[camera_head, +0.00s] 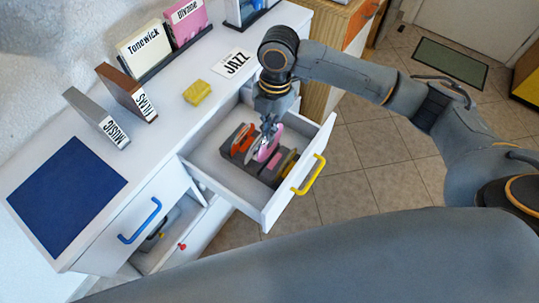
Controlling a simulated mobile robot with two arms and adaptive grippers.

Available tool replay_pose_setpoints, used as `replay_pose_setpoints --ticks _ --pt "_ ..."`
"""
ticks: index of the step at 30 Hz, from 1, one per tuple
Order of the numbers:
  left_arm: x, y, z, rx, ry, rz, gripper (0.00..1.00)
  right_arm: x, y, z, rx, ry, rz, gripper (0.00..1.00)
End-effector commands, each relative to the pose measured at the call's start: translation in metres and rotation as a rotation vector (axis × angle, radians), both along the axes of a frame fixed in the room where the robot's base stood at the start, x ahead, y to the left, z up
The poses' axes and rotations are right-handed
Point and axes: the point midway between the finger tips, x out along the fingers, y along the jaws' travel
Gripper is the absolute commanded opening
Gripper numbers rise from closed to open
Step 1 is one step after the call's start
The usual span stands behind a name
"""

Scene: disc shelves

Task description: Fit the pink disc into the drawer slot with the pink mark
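The pink disc (269,149) stands on edge at the rack in the open drawer (208,151). My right gripper (262,143) points down from above with its fingers on the disc and looks shut on it. The disc's lower edge is at the dark grey slotted rack (237,157); I cannot tell how deep it sits. An orange-red disc (242,139) is to its left in the rack, and an olive-yellow piece (287,163) to its right. The pink mark cannot be made out. My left gripper is not in view.
The drawer has a yellow handle (308,175). A closed drawer with a blue handle (139,221) and an open lower compartment (168,243) are left of it. The white top carries a blue mat (66,196), upright sleeves, a yellow block (197,92) and a JAZZ card (235,63).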

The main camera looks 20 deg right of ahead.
Motion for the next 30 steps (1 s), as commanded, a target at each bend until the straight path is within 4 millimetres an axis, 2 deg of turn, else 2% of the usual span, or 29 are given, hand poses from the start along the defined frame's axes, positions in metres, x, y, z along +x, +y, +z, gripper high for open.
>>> replay_pose_setpoints --ticks 4,8,15,27,28,30 --pt "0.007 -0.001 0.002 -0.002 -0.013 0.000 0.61 0.000 0.000 -0.020 0.000 0.002 -0.001 0.00" --pt "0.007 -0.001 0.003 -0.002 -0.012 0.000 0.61 0.000 0.000 -0.033 -0.001 0.002 -0.001 0.00" --pt "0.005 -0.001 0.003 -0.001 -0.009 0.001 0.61 0.000 0.000 -0.070 0.000 0.000 -0.002 0.00" --pt "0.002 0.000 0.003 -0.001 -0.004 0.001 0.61 0.000 0.000 -0.076 0.000 -0.001 0.000 0.00" --pt "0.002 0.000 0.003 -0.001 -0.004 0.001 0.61 0.000 0.000 -0.077 0.000 -0.001 0.000 0.03" --pt "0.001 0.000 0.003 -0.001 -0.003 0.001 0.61 0.000 0.000 -0.076 0.000 -0.001 0.000 0.18"
